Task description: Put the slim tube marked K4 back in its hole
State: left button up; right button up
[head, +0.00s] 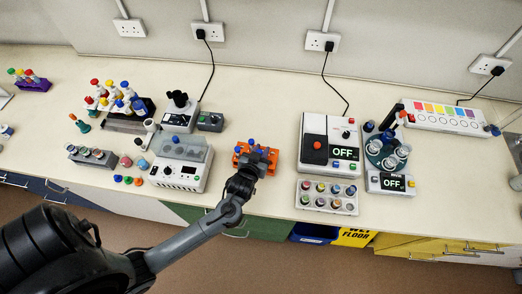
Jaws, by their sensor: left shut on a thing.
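An orange rack (236,161) stands near the front edge of the bench, left of the middle, with a few blue-capped tubes in or above it. My left gripper (257,157) reaches over the rack from the front and covers much of its right part. It is shut on a slim tube, mostly hidden by the gripper. I cannot read the K4 mark or tell whether the tube's lower end is in a hole. My right gripper is not in view.
Left of the rack is a white device with a clear lid (180,177). To the right are a tray of colored caps (327,209), a black-and-white device reading OFF (345,153) and a round tube carousel (374,160). Bare bench lies behind the rack.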

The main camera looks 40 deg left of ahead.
pick_arm(q)
jog(key=shift+f, duration=0.45)
jog(key=o, duration=0.9)
jog(key=shift+v, duration=5.45)
